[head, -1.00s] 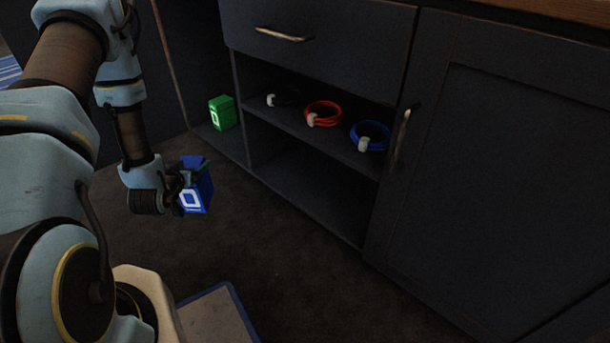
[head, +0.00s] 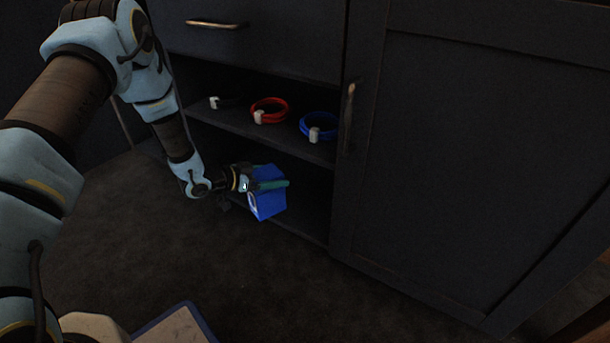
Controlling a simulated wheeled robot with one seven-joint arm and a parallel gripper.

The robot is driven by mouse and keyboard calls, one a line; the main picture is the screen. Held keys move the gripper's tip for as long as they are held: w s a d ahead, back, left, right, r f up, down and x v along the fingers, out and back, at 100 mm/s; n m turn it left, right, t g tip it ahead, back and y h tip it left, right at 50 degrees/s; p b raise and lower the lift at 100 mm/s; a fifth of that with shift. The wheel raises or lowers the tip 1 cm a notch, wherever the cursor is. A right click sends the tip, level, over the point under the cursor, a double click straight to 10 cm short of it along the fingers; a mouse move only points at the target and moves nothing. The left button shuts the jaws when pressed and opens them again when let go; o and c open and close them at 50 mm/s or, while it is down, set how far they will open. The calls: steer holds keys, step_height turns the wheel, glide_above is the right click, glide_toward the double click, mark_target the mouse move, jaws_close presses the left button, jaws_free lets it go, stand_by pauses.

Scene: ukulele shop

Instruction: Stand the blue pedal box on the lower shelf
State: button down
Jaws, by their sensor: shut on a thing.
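The blue pedal box (head: 267,203) is in my gripper (head: 268,184), in the middle of the head view. My gripper is shut on it, with a green finger across the box's upper part. The box looks tilted. It is in front of the opening of the lower shelf (head: 309,229), below the upper shelf; I cannot tell whether it is past the front edge. A white mark shows partly on its left face. The back of the lower shelf is dark.
The upper shelf (head: 240,120) holds a black cable coil (head: 228,101), a red coil (head: 270,110) and a blue coil (head: 319,127). A drawer (head: 260,40) is above. A closed cabinet door (head: 440,170) is at right. A blue-edged mat (head: 172,328) lies at the bottom.

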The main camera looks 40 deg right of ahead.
steer(key=r+b+x, duration=0.1)
steer(key=b+x, duration=0.5)
steer(key=x, duration=0.6)
steer(key=shift+d+b, duration=0.35)
steer(key=shift+d, duration=0.2)
jaws_free()
steer(key=shift+f, duration=0.1)
